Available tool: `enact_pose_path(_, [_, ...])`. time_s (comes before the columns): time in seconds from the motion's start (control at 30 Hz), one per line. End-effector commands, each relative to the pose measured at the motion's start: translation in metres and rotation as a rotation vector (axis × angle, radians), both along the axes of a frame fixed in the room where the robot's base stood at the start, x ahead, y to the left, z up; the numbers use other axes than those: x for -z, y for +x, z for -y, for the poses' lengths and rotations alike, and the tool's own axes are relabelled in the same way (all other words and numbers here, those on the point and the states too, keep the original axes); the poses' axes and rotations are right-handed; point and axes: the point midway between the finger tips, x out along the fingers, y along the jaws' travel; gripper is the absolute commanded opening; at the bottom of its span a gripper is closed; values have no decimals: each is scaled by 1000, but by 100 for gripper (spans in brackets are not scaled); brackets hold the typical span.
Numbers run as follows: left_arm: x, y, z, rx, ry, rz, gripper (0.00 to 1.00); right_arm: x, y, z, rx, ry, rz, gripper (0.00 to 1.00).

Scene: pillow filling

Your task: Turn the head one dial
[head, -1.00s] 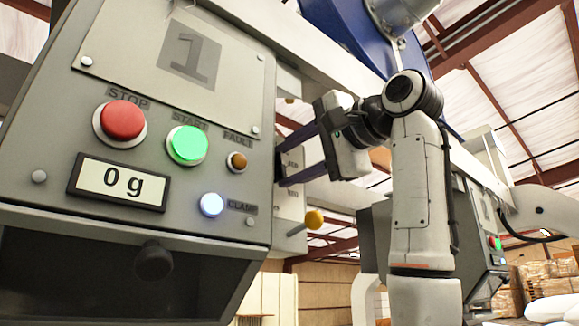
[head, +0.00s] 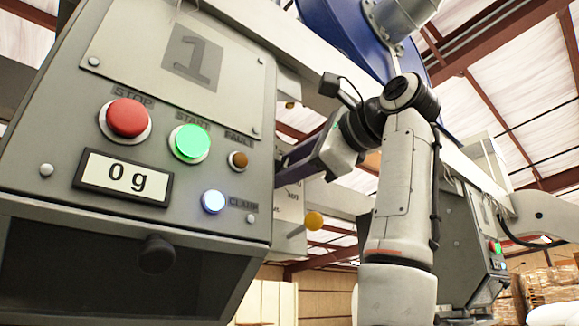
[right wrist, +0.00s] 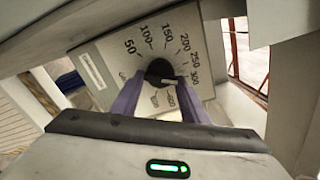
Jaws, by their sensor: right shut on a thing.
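Head one (head: 95,150) is a grey control box marked 1, at the left of the head view, and its display reads 0 g. Its dial knob (right wrist: 159,70) is dark and sits on a grey plate (right wrist: 100,72) marked 50 to 300, seen in the right wrist view. A pale pointer on the knob points right, toward the 250 to 300 side. My right gripper (right wrist: 160,82) has its two purple fingers shut on the knob, one on each side. In the head view, the right gripper (head: 283,176) reaches the box's right side, and the knob is hidden there. My left gripper is not in view.
The red stop button (head: 127,118), lit green start button (head: 190,143) and lit clamp button (head: 213,201) are on the front panel. A second similar box (head: 455,240) stands farther right.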

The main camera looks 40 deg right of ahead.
Motion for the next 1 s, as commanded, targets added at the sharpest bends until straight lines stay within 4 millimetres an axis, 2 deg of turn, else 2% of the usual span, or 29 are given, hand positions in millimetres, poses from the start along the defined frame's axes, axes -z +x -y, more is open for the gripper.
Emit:
enact_pose_path(0.57, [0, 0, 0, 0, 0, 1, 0, 2, 0, 0, -1, 35, -10, 18])
enact_pose_path(0.6, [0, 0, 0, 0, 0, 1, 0, 3, 1, 0, -1, 35, -10, 42])
enact_pose_path(0.7, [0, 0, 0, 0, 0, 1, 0, 2, 0, 0, -1, 35, -8, 59])
enact_pose_path(1.0, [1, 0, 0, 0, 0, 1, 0, 1, -1, 0, 0, 36, -5, 59])
